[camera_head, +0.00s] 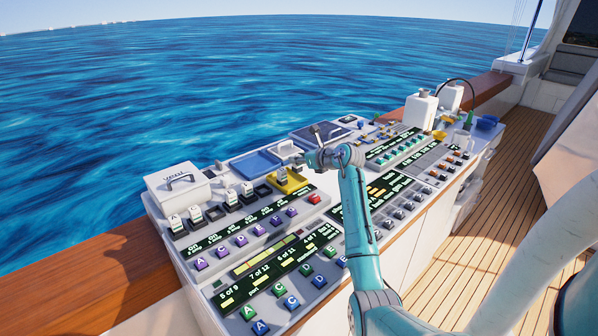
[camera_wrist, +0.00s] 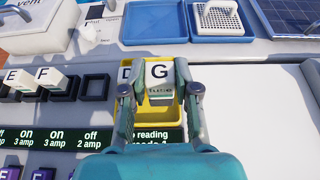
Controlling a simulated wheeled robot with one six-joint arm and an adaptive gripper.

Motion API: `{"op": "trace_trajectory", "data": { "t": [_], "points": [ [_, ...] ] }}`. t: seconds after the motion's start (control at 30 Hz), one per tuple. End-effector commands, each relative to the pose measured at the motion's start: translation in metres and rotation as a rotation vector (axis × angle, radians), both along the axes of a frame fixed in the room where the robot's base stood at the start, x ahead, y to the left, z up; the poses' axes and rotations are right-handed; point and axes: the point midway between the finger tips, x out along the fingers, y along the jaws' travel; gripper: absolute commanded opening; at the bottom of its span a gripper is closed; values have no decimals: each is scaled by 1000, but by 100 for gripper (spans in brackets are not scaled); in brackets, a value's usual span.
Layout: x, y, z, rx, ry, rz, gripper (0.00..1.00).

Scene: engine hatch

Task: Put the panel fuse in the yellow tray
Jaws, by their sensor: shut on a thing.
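My gripper (camera_wrist: 160,92) is shut on a white fuse marked G (camera_wrist: 159,72); the small print below the letter is hard to read. The fuse shows upright between the two fingers, in front of the yellow tray (camera_wrist: 92,100). Another white block marked D (camera_wrist: 125,73) shows just left of it, partly hidden by a finger, at the tray. In the head view the yellow tray (camera_head: 300,182) lies below and beside my gripper (camera_head: 296,160). I cannot tell whether the held fuse touches the tray floor.
A blue tray (camera_head: 255,165) lies behind the yellow one, and a grey-white basket (camera_wrist: 220,18) stands next to it. More fuses (camera_wrist: 50,77) and dark empty sockets (camera_wrist: 95,88) line up at left. A white handled box (camera_head: 180,187) stands at the far left. Labelled buttons fill the front.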

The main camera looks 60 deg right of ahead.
Motion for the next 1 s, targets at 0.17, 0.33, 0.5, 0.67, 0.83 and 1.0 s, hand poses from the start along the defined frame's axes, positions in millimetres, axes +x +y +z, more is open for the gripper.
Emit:
{"op": "trace_trajectory", "data": {
  "t": [0.17, 0.33, 0.5, 0.67, 0.83, 1.0],
  "points": [
    [0, 0, -20, 2, 2, 1, 0],
    [0, 0, -44, 1, 0, 0, 0],
    [0, 0, -47, -2, -1, 1, 0],
    [0, 0, -48, -1, 0, 0, 0],
    [0, 0, -50, -1, 0, 0, 48],
    [0, 0, -50, -1, 0, 0, 55]
  ]
}}
